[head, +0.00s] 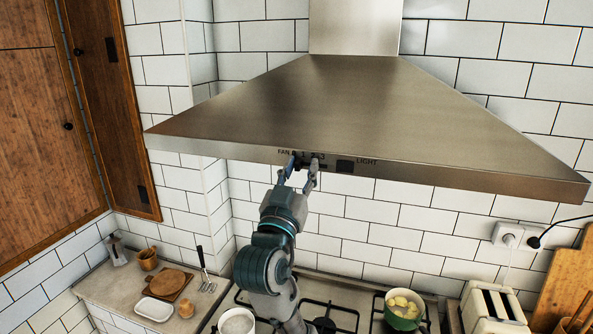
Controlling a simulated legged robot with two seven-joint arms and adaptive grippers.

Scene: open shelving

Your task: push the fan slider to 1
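The range hood (330,110) is a wide steel canopy above the stove. Its front edge carries the label FAN with a row of numbers and, to the right, a dark LIGHT switch (345,166). The fan slider (306,160) is a small dark piece below the numbers, partly hidden by my fingertips. My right gripper (303,168) reaches up from below, its two fingers spread on either side of the slider at the hood's edge. I cannot tell whether the fingers touch it or exactly which number it stands at. My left gripper is not in view.
Below lies a gas stove (330,310) with a green pot (403,309) and a pale pot (236,322). A toaster (492,308) stands at the right. Wooden cabinets (45,120) are at the left.

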